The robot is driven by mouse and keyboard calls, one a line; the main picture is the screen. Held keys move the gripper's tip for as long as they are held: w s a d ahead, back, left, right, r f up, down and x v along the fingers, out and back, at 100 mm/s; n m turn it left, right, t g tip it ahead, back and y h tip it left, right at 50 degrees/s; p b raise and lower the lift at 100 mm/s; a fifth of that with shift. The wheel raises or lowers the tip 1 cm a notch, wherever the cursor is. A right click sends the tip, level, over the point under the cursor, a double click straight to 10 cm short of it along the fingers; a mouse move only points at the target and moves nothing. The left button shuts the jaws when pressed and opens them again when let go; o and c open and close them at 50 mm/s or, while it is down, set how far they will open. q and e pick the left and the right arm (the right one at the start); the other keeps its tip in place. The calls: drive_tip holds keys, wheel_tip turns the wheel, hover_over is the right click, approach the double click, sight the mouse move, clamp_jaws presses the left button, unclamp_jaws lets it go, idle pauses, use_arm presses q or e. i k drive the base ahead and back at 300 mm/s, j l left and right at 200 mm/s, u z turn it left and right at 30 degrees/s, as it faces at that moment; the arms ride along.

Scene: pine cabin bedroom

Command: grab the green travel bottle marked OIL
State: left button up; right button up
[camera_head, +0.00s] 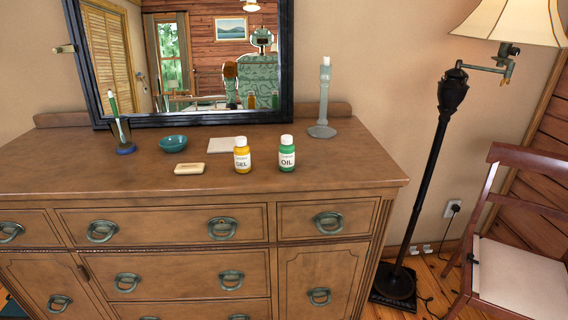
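The green travel bottle marked OIL (287,154) stands upright on the wooden dresser top (350,160), near its front edge and right of the middle. It has a white cap and a white label. A yellow bottle marked GEL (242,156) stands upright just to its left, with a small gap between them. Neither of my grippers is in this view, apart from anything too small to tell in the mirror.
Left of the bottles are a tan bar (190,169), a pale square (226,145), a teal bowl (173,143) and a toothbrush-like item in a holder (122,140). A grey candlestick (323,105) stands behind right. A mirror (200,118) backs the dresser; a floor lamp (440,160) and chair (520,270) stand right.

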sight(286, 153)
drive_tip(key=i+l, duration=0.15)
drive_tip(key=l, duration=0.25)
drive_tip(key=i+l, duration=0.15)
drive_tip(key=l, duration=0.2)
drive_tip(key=i+l+u, duration=0.1)
drive_tip(key=l, duration=0.3)
